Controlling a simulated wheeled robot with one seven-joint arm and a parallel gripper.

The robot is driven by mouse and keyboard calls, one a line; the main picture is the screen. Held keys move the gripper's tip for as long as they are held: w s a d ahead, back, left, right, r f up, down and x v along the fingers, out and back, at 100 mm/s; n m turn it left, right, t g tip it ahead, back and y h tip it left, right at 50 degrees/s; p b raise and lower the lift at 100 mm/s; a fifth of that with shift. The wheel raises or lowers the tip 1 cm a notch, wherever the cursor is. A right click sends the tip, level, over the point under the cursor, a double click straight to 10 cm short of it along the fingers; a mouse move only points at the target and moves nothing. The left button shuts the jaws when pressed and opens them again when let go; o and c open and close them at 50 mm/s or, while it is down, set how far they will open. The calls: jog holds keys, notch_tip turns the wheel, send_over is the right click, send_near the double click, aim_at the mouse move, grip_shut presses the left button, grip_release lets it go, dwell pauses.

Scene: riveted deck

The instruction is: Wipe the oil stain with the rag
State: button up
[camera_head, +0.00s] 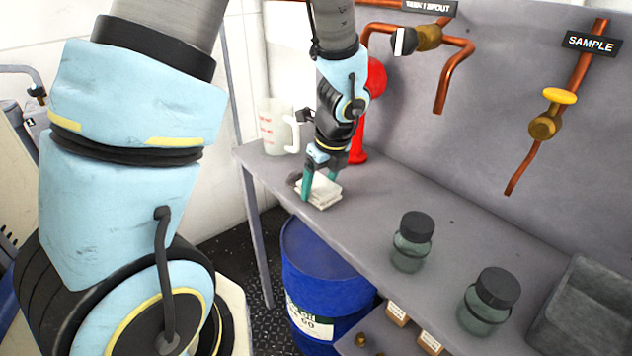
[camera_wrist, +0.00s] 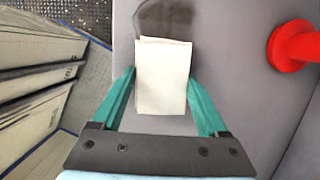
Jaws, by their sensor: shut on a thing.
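The rag (camera_head: 318,193) is a pale, folded cloth at the bench's left end. It also shows in the wrist view (camera_wrist: 162,78). My gripper (camera_head: 322,184) points down with its teal fingers shut on the rag's two sides; it shows in the wrist view too (camera_wrist: 160,85). The rag is at or very near the bench top; I cannot tell whether it presses on it. The dark oil stain (camera_wrist: 164,17) shows past the rag's far end in the wrist view, and part of it may be hidden under the rag.
A red funnel-like object (camera_head: 368,110) and a white measuring jug (camera_head: 279,126) stand close to my gripper. Two dark-lidded jars (camera_head: 412,243) (camera_head: 485,303) and a grey bin (camera_head: 585,310) stand further right on the bench (camera_head: 375,215). A blue drum (camera_head: 322,275) stands below.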

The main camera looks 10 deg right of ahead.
aim_at(288, 171)
jog(key=shift+f, duration=0.1)
jog(key=shift+w+a+r+p, duration=0.1)
jog(key=shift+w+a+p, duration=0.5)
jog(key=shift+w, duration=0.4)
jog(key=shift+w+a+r+p, duration=0.1)
jog(key=shift+w+a+p, duration=0.25)
jog(key=shift+w+p, duration=0.55)
jog(key=shift+w+a+r+p, duration=0.1)
jog(key=shift+w+a+p, duration=0.4)
jog(key=shift+w, duration=0.6)
jog(key=shift+w+a+f+p, duration=0.1)
jog(key=shift+w+a+p, duration=0.25)
jog(key=shift+w, duration=0.25)
jog(key=shift+w+a+p, duration=0.25)
jog(key=shift+w+p, duration=0.15)
jog(key=shift+w, duration=0.25)
jog(key=shift+w+a+f+p, duration=0.1)
jog(key=shift+w+a+p, duration=0.25)
jog(key=shift+w, duration=0.25)
jog(key=shift+w+f, duration=0.1)
jog(key=shift+w, duration=0.2)
notch_tip(288, 171, up, 6)
jog(key=p, duration=0.5)
jog(key=shift+p, duration=0.4)
